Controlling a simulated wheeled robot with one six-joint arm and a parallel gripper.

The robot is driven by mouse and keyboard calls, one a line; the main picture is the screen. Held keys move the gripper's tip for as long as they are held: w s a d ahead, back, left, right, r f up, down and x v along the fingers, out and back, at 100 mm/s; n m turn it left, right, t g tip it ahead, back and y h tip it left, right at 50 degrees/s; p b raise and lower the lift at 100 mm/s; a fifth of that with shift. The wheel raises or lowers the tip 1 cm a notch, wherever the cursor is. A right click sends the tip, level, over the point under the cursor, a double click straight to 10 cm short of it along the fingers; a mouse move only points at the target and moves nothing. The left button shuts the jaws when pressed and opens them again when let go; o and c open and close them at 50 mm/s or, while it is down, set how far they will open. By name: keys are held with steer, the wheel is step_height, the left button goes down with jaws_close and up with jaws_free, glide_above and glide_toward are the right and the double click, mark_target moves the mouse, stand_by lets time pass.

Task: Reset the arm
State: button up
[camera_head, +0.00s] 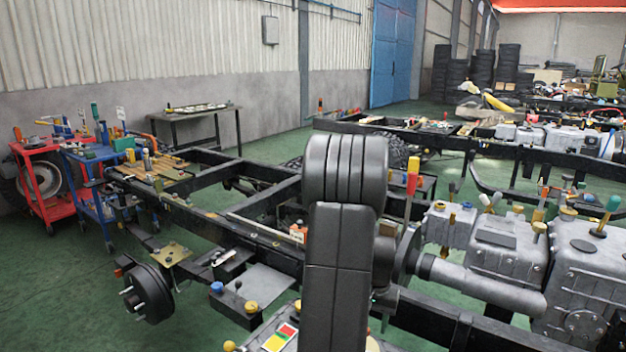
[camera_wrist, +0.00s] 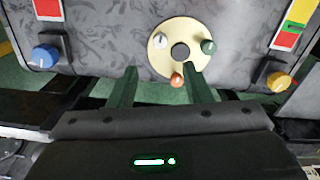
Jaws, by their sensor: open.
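My arm stands upright in the middle of the head view and hides part of the chassis behind it. My gripper (camera_wrist: 160,85) shows in the wrist view, with two dark green fingers spread apart and nothing between them. Beyond the fingertips is a grey patterned panel (camera_wrist: 110,50). It bears a round cream disc (camera_wrist: 158,58) with a white, a green and an orange knob around a dark centre. The right finger's tip appears close to the disc; I cannot tell whether it touches. My gripper is not visible in the head view.
A blue knob (camera_wrist: 45,56) and a yellow knob (camera_wrist: 278,81) sit at the panel's sides. A black chassis frame (camera_head: 240,228) with grey engine parts (camera_head: 508,245) surrounds my arm. Red (camera_head: 45,182) and blue (camera_head: 92,190) tool carts stand left. Green floor is clear at the lower left.

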step_height(320, 180, down, 11)
steer(key=shift+f, duration=0.1)
steer(key=shift+r+n, duration=0.2)
steer(key=shift+n, duration=0.7)
steer(key=n+p, duration=0.2)
steer(key=n, duration=0.2)
steer(key=shift+n+p, duration=0.3)
steer(key=shift+p, duration=0.1)
steer(key=n+p, duration=0.3)
steer(key=n, duration=0.2)
steer(key=shift+r+p, duration=0.1)
steer(key=shift+p, duration=0.3)
steer(key=shift+r+n, duration=0.1)
steer(key=shift+n, duration=0.3)
steer(key=shift+r, duration=2.5)
